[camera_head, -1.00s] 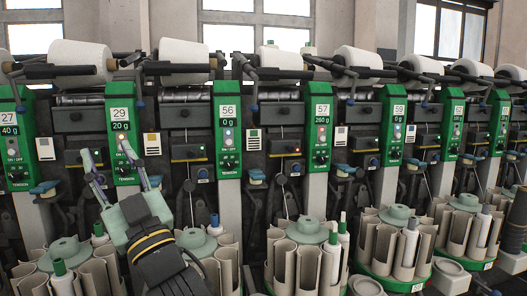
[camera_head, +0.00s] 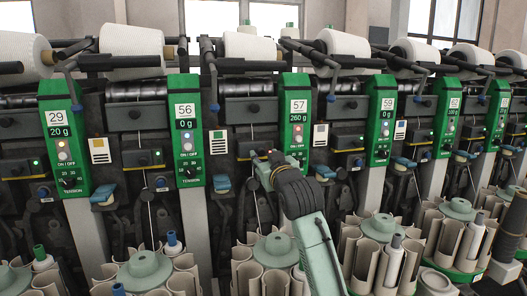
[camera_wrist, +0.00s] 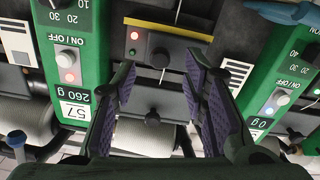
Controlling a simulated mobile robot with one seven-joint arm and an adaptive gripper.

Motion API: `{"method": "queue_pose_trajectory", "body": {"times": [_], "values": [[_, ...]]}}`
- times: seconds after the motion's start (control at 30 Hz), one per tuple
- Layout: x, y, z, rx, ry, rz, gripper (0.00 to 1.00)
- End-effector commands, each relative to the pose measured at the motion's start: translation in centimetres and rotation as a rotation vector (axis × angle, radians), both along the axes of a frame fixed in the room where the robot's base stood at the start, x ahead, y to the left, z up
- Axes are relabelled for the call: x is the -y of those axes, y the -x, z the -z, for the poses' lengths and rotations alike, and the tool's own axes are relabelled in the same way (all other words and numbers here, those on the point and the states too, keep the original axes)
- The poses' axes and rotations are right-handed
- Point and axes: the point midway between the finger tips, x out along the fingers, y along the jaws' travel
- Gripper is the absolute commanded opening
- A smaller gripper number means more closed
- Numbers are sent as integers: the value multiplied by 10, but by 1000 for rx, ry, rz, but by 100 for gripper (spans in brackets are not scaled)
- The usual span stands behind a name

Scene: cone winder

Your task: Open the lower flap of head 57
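Head 57's green panel (camera_head: 297,115) reads 260 g in the head view; it also shows upside down at the left of the wrist view (camera_wrist: 75,95). Beside it, on the left in the head view, is the dark lower flap (camera_head: 243,149) with a small lit lamp. In the wrist view this lower flap (camera_wrist: 185,48) has a round knob and a yellow strip and looks closed. My gripper (camera_wrist: 163,88) is open and empty, its fingers apart on either side of the knobs. In the head view my gripper (camera_head: 262,162) is in front of this head, just below the flap. Contact cannot be told.
An upper dark cover (camera_head: 255,108) with its own knob sits above the flap. Head 56's panel (camera_head: 187,130) stands to the left and head 59's panel (camera_head: 382,118) to the right. Bobbin holders (camera_head: 275,250) stand below. A blue lever (camera_head: 323,171) juts out near my arm.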

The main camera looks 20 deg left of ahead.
Motion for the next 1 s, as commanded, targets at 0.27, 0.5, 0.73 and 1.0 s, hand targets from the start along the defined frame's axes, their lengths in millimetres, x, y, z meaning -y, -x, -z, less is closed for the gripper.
{"method": "queue_pose_trajectory", "body": {"times": [0.27, 0.5, 0.73, 1.0], "values": [[-15, -21, 0, 0, 0, -1, 40], [-16, -22, 0, 1, -1, 0, 40], [-16, -22, 0, 1, -1, 0, 27], [-16, -22, 0, 1, 0, -1, 9]]}}
